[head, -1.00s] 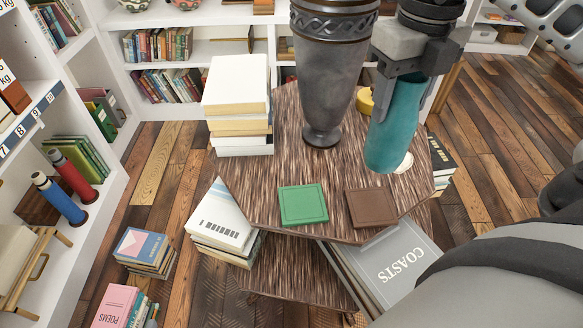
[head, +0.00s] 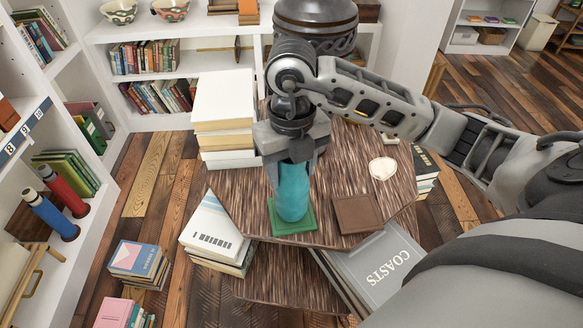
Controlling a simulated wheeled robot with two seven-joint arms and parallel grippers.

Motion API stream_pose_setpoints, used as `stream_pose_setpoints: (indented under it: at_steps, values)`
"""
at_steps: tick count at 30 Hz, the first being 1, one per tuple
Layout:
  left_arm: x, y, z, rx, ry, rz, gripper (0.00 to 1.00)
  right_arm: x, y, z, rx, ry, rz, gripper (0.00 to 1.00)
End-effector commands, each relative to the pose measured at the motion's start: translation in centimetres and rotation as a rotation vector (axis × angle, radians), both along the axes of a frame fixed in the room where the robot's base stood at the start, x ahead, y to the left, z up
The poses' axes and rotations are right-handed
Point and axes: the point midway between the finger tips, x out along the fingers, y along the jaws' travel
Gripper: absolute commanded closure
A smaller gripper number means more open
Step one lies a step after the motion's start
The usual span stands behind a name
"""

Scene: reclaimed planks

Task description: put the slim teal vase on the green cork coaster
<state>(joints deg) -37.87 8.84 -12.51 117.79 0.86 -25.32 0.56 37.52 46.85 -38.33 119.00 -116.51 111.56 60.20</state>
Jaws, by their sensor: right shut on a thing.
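The slim teal vase (head: 292,192) is upright, with its lower end over the green cork coaster (head: 291,228) near the front edge of the wooden table. Its base appears to be on the coaster, but I cannot tell whether it touches or hovers just above. My right gripper (head: 290,160) is shut on the upper part of the vase and hides its top. The coaster's front and side edges show around the vase base. My left gripper is not in view.
A brown coaster (head: 357,214) lies just right of the green one. A tall dark metal vase (head: 316,22) stands behind my right arm. A white stack of books (head: 224,110) stands at the table's back left. A pale round item (head: 382,168) lies to the right.

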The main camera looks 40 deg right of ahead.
Motion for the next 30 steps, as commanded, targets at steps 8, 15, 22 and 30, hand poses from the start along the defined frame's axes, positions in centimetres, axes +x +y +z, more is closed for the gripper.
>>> stream_pose_setpoints:
  at_steps: [8, 15, 22, 30]
  values:
    - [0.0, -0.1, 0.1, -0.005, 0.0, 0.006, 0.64, 0.0, 0.0, -0.9, 0.001, -0.004, 0.001, 0.94]
    - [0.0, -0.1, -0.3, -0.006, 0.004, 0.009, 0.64, 0.0, 0.0, -1.1, 0.002, -0.002, 0.001, 0.34]
    - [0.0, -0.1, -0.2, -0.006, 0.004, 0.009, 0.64, 0.0, 0.0, -1.1, 0.001, -0.002, 0.001, 0.26]
    - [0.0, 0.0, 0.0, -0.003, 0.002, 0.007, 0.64, 0.2, 0.0, 0.6, 0.002, -0.007, 0.0, 0.26]
